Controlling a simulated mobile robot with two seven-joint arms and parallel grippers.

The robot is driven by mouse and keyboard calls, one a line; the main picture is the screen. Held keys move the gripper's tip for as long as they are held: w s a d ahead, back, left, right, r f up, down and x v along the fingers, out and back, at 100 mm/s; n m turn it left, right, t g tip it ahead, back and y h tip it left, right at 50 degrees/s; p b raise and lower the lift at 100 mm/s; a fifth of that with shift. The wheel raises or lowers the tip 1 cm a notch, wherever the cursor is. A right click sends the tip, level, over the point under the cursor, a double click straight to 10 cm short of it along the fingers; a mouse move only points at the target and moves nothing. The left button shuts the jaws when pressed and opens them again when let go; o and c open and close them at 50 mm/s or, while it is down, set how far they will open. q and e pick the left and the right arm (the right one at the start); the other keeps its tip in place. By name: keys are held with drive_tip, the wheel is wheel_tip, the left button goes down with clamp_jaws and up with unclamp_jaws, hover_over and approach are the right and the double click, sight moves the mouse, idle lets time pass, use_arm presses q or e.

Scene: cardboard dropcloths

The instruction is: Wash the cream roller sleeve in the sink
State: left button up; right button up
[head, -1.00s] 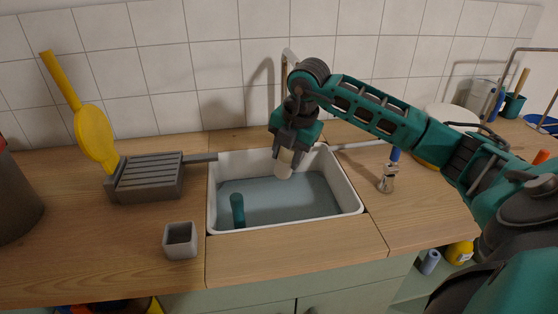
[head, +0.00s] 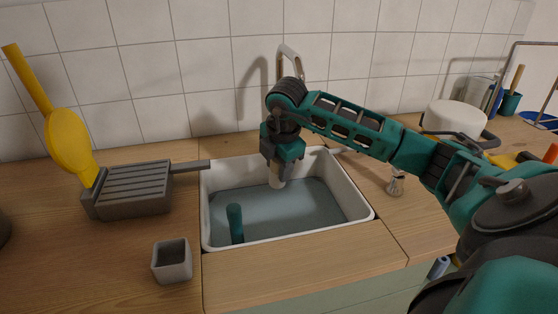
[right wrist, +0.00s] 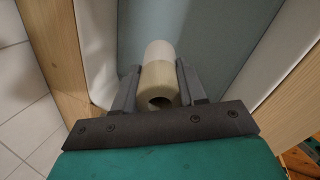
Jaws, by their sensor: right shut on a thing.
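The cream roller sleeve (head: 277,180) hangs below my right gripper (head: 279,168), over the back middle of the sink. My right gripper is shut on it. In the right wrist view the sleeve (right wrist: 160,80) sits between the two fingers of my right gripper (right wrist: 160,88), its hollow end toward the camera. The white sink (head: 300,237) holds grey-blue water (head: 290,208). The sleeve's lower end is at or near the water; I cannot tell whether it touches. My left gripper is not in view.
A teal handle-like object (head: 235,222) stands in the sink's left part. The tap (head: 290,60) rises behind. Left are a grey ridged tray (head: 132,188), a yellow paddle-shaped tool (head: 69,142) and a small grey cup (head: 172,262). A brush (head: 396,184) stands to the right.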

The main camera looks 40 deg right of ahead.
wheel_tip(320, 180, down, 12)
drive_tip(key=b, duration=0.8)
drive_tip(key=shift+f+b, duration=0.15)
drive_tip(key=shift+b, duration=0.15)
drive_tip(key=shift+f+b, duration=0.4)
drive_tip(key=shift+f, duration=0.15)
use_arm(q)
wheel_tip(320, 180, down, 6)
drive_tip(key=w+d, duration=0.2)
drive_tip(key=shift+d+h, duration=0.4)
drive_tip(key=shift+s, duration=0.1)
